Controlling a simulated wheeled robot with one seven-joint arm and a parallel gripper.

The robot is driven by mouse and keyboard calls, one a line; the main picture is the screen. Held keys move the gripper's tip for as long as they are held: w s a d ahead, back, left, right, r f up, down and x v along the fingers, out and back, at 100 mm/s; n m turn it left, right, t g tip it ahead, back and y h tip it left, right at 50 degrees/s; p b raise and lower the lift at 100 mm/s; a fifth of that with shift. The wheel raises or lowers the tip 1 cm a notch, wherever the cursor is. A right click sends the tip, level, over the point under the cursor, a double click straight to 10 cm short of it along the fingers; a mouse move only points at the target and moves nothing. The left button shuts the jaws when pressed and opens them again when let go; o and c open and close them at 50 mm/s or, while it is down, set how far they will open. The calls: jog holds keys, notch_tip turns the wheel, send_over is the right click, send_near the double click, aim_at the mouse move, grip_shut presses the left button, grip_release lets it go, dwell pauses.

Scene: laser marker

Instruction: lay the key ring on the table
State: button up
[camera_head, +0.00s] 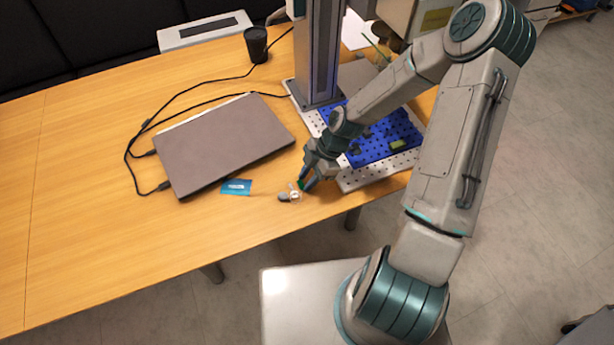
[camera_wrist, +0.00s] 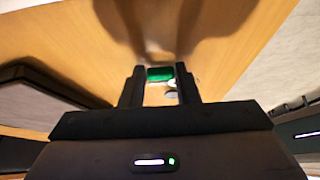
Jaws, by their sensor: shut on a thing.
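The key ring (camera_head: 284,197) has a grey rounded fob and small light metal parts, and shows just left of my gripper's tips in the head view. My gripper (camera_head: 303,184) points down at the table near its front edge and is shut on the key ring. In the wrist view, a green part of the key ring (camera_wrist: 160,73) sits between the fingertips of my gripper (camera_wrist: 160,82), with a small grey piece below it. The key ring is at or just above the wooden table (camera_head: 90,235); I cannot tell whether it touches. My fingers hide part of it.
A blue card (camera_head: 236,187) lies left of the key ring, beside a closed laptop (camera_head: 222,142) with black cables. The laser marker's column (camera_head: 318,50) and blue perforated plate (camera_head: 375,145) stand close on the right. A black cup (camera_head: 256,45) is farther back. The left table is clear.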

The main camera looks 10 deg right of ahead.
jog(key=shift+f, duration=0.25)
jog(key=o, duration=1)
jog(key=shift+r, duration=0.1)
